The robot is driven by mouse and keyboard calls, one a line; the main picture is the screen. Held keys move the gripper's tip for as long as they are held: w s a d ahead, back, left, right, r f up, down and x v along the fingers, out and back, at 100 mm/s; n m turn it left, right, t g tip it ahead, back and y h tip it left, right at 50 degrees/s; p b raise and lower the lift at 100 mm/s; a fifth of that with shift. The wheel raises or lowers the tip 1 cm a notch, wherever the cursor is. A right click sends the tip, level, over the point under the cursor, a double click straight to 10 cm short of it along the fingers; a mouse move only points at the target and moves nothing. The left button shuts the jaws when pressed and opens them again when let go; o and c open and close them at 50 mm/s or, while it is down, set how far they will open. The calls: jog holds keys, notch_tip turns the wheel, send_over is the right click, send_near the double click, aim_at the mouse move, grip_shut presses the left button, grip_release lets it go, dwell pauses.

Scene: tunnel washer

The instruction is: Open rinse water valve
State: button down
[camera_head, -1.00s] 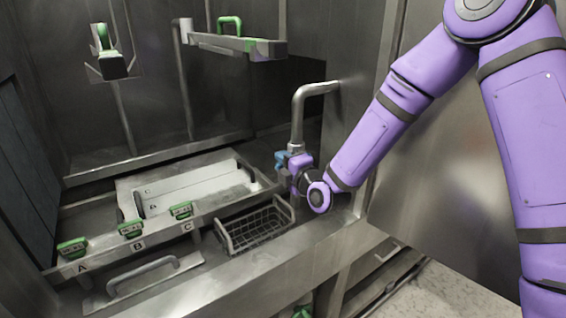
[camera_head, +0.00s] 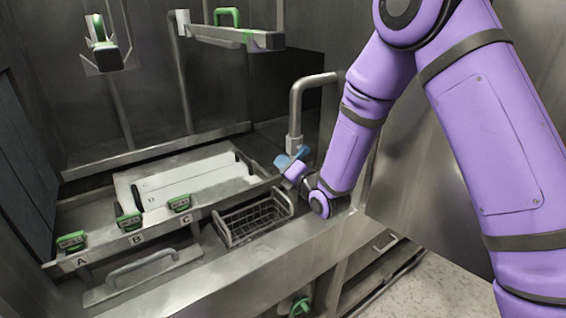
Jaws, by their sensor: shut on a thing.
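The rinse water valve appears to be the fitting with a blue handle (camera_head: 283,161) at the foot of a bent metal pipe (camera_head: 296,112), right of centre. The handle slants up to the right. My gripper (camera_head: 293,171) is at the handle from the near right side, and it is shut on it. The fingertips are small here, and my wrist hides much of the valve body.
A wire basket (camera_head: 232,239) sits just left of my wrist. Green clamps labelled A (camera_head: 72,241), B (camera_head: 130,221) and C (camera_head: 180,202) line the trough's front rail. A grab handle (camera_head: 143,264) is below them. A steel panel (camera_head: 420,185) stands behind my arm.

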jog(key=shift+w+d+f+n, duration=0.25)
jog(key=shift+f+n, duration=0.15)
jog(key=shift+n, duration=0.5)
jog(key=c, duration=1)
grip_release()
jog(key=shift+o, duration=0.2)
jog(key=shift+d, duration=0.1)
